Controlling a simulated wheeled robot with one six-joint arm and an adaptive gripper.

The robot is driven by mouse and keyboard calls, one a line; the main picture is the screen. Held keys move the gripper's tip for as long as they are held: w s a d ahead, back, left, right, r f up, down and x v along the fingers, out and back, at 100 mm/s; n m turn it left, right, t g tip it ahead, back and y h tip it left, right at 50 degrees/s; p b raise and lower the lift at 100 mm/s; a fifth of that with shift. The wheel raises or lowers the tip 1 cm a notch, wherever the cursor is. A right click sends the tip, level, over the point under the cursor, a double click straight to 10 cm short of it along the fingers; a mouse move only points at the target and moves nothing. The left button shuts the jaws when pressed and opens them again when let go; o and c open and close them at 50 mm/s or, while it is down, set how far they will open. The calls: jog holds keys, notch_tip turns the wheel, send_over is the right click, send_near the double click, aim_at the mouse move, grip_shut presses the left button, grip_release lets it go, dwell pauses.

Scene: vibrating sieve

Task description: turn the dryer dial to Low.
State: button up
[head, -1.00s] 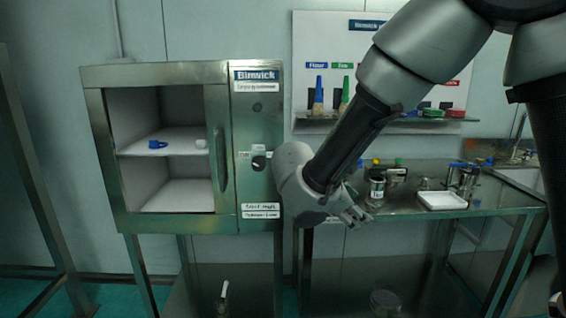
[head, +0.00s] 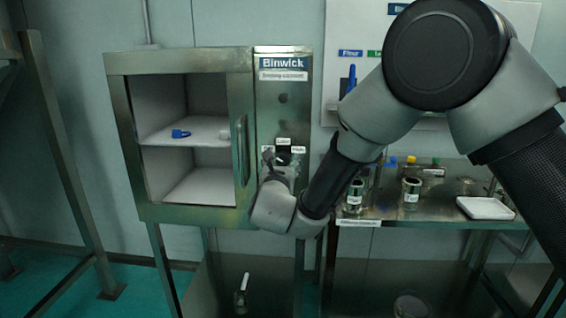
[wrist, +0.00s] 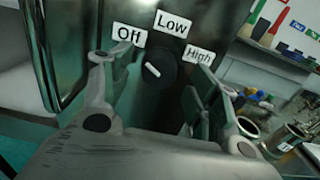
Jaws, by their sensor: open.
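The dryer (head: 180,60) is a steel cabinet with a control panel on its right side. Its black dial (wrist: 164,72) sits between the labels Off (wrist: 128,36), Low (wrist: 172,24) and High (wrist: 200,55) in the wrist view. The dial's white mark points up and left, towards Off. My gripper (wrist: 148,74) is open, with one finger on each side of the dial. The fingers appear short of the panel; I cannot tell if either touches the dial. In the head view the dial (head: 284,157) is partly hidden behind my gripper (head: 276,168).
The dryer handle (head: 242,150) stands just left of the panel. To the right, a steel bench (head: 385,208) holds jars and a white tray (head: 486,208). Blue and white items lie on the dryer's inner shelf (head: 160,138).

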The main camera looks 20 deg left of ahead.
jog(key=shift+x, duration=0.9)
jog(key=c, duration=1)
jog(key=shift+m, duration=0.4)
jog(key=m, duration=0.5)
jog(key=shift+d, duration=0.1)
jog(key=m, duration=0.6)
jog(key=shift+d+f, duration=0.1)
jog(key=shift+f, duration=0.05)
